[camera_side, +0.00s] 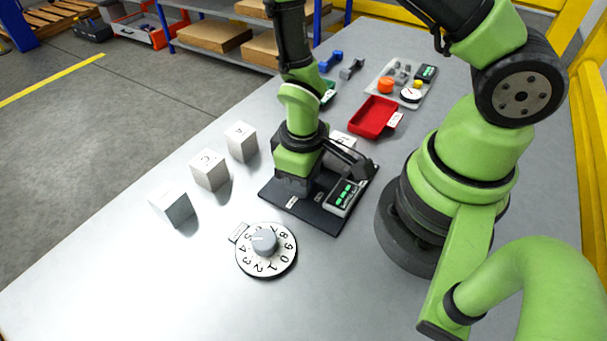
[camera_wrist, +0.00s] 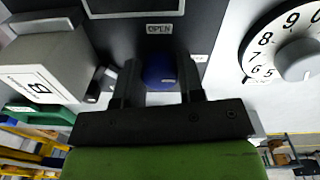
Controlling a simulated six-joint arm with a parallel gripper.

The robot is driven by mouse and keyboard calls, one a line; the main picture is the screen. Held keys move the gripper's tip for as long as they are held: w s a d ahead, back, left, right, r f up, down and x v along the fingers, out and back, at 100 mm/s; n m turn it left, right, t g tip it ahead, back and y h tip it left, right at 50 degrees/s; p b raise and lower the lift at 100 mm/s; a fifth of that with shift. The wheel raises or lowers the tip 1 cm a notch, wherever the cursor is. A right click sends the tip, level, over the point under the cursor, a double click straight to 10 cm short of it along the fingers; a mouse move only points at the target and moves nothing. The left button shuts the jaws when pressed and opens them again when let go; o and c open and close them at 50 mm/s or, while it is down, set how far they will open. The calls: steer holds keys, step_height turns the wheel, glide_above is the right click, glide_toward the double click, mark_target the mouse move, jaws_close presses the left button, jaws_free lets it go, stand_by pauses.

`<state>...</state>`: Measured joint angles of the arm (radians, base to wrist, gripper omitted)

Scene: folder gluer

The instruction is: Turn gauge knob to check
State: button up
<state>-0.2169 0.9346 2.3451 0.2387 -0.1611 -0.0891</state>
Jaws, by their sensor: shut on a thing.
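A dark panel (camera_side: 325,219) lies on the table with a small display unit (camera_side: 345,197) showing green digits too small to read. In the wrist view, a round blue knob (camera_wrist: 160,70) sits on the panel below a label reading OPEN (camera_wrist: 160,28). My gripper (camera_side: 292,190) is low over the panel, and in the wrist view its two fingers (camera_wrist: 160,84) are shut on the blue knob, one on each side. The gripper hides the knob in the side view.
A numbered dial (camera_side: 266,262) with a grey knob lies in front of the panel. White blocks (camera_side: 210,170) stand to its left; a block marked B (camera_wrist: 40,70) is beside my gripper. A red tray (camera_side: 373,118) and a button panel (camera_side: 424,98) are farther back. The front table is clear.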

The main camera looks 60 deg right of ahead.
stand_by(0.4)
steer(key=o, duration=0.9)
